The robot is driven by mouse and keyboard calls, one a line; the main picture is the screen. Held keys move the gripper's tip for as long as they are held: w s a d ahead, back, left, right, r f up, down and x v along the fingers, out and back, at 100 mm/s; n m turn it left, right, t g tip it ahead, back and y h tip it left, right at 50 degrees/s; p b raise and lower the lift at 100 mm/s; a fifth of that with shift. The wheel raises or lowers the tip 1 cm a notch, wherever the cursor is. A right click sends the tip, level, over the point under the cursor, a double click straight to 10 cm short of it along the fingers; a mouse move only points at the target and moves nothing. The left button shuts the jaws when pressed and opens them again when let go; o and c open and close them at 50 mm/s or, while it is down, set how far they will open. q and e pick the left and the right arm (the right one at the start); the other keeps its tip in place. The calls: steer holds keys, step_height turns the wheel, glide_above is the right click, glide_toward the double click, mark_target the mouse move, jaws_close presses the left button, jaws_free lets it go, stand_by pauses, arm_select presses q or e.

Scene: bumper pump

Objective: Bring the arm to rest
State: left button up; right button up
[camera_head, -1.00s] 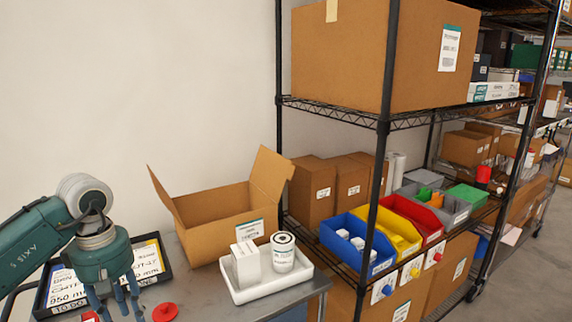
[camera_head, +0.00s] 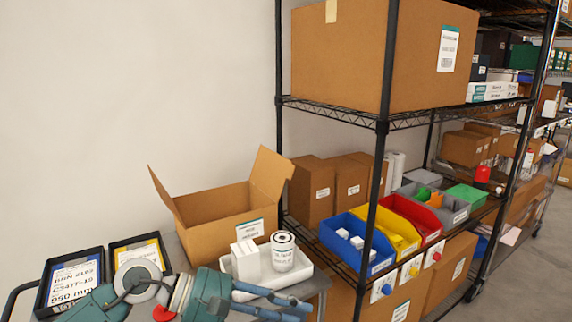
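My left gripper (camera_head: 300,311) is at the bottom of the head view, low over the front of the table. Its teal arm comes in at the bottom left, and its blue fingers point right, apart, with nothing seen between them. The fingers pass in front of the lower part of a white tray (camera_head: 305,281); I cannot tell if they touch it. The bottom edge of the picture cuts off part of the arm. My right gripper is not in view.
The tray holds a white box (camera_head: 245,262) and a white filter can (camera_head: 283,252). An open carton (camera_head: 215,228) stands behind. Two black document trays (camera_head: 72,283) and a red disc (camera_head: 163,313) lie left. A wire shelf with coloured bins (camera_head: 345,243) stands right.

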arm_select(q)
steer(key=d+r+n+t+h, duration=0.4)
steer(key=r+n+t+h, duration=0.15)
steer(key=r+n, duration=0.4)
steer(key=w+a+r+n+t+y, duration=0.3)
steer(key=w+a+n+t, duration=0.4)
steer(key=n+t, duration=0.6)
steer(key=s+a+f+n+g+y, duration=0.2)
steer(key=a+f+n+g+y, duration=0.1)
steer(key=a+f+n+y, duration=1.55)
steer(key=s+f+n+g+h, duration=0.2)
steer(key=s+f+n+g, duration=0.5)
steer(key=s+f+n, duration=0.5)
steer(key=s+f+n+g, duration=0.1)
steer(key=s+f+g, duration=0.2)
steer(key=s+f, duration=0.3)
steer(key=s+f+g, duration=0.3)
steer(key=s+f, duration=0.1)
steer(key=s, duration=0.5)
step_height(320, 180, down, 26)
steer(key=s+r+g, duration=0.1)
steer(key=s, duration=0.1)
steer(key=s+a+f+g, duration=0.1)
steer(key=s+a+f, duration=0.1)
steer(key=s+f, duration=1.5)
steer(key=shift+a+f+h, duration=0.15)
steer(key=shift+a+h, duration=0.15)
